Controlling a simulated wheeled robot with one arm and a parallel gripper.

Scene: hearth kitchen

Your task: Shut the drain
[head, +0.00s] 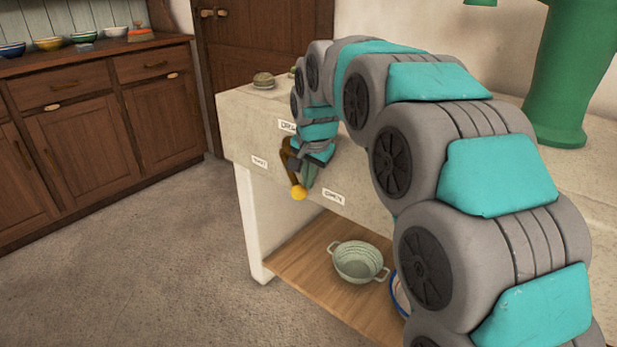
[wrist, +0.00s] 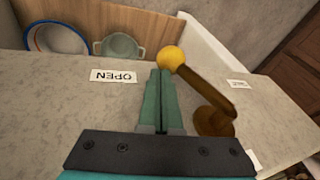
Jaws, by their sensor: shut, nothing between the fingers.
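The drain lever (head: 285,155) is a brown bar with a yellow ball knob (head: 299,192), on the stone front of the sink unit. In the wrist view the lever (wrist: 206,88) slants from its round brown pivot to the ball. The ball lies between the OPEN label (head: 333,197) and the SHUT label (head: 259,161), nearer OPEN. My gripper (wrist: 160,73) is shut and empty, its green fingers together. It is beside the knob on the OPEN side; I cannot tell whether they touch. The DRAIN label (head: 288,125) is partly hidden by my arm.
Under the sink unit a pale green colander (head: 358,262) and a blue-rimmed bowl (head: 398,295) stand on a wooden shelf (head: 310,257). A green pump (head: 560,95) stands on the right. Wooden cabinets (head: 95,125) line the left. The floor between is clear.

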